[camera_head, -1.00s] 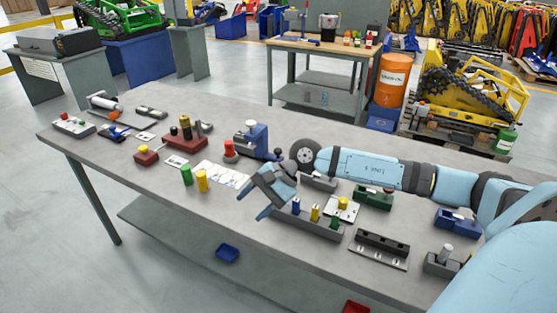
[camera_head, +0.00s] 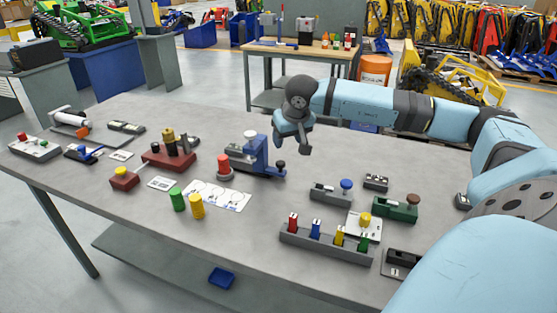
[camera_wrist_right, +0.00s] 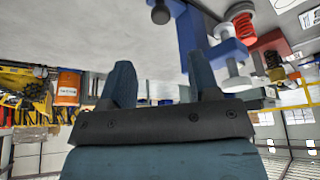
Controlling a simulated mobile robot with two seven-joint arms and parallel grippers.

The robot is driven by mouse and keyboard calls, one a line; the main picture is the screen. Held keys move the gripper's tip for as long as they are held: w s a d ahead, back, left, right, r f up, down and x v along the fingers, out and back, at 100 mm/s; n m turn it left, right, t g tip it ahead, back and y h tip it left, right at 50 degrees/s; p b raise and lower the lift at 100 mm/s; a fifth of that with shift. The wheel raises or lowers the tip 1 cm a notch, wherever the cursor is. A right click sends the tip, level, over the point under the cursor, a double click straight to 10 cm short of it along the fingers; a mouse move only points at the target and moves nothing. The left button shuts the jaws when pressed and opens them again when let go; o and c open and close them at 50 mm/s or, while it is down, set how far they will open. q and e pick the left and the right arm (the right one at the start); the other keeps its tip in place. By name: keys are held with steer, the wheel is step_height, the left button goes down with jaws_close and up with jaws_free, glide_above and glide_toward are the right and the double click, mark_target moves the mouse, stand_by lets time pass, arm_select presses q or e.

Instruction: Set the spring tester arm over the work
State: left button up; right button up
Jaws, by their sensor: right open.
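The blue spring tester (camera_head: 260,152) stands mid-table in the head view, with a pale cylinder on top and a dark knob (camera_head: 280,164) at its right. In the right wrist view the blue tester (camera_wrist_right: 201,45) is close, with a black knob (camera_wrist_right: 160,14) beside a blue bar. A red coil spring (camera_wrist_right: 241,22) stands near it there; a red part (camera_head: 223,164) also stands left of the tester in the head view. My right gripper (camera_head: 293,139) is open and empty, pointing down above and right of the tester, apart from it. My left gripper is not in view.
Green (camera_head: 178,199) and yellow (camera_head: 197,206) cylinders stand by a white card (camera_head: 217,195) in front of the tester. A grey rack (camera_head: 325,246) with several coloured pieces is at front right. The table behind the tester is clear.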

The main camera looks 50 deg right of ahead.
mark_target(281, 163)
steer(key=x, duration=1.1)
steer(key=shift+f+b, duration=0.2)
steer(key=shift+b, duration=0.1)
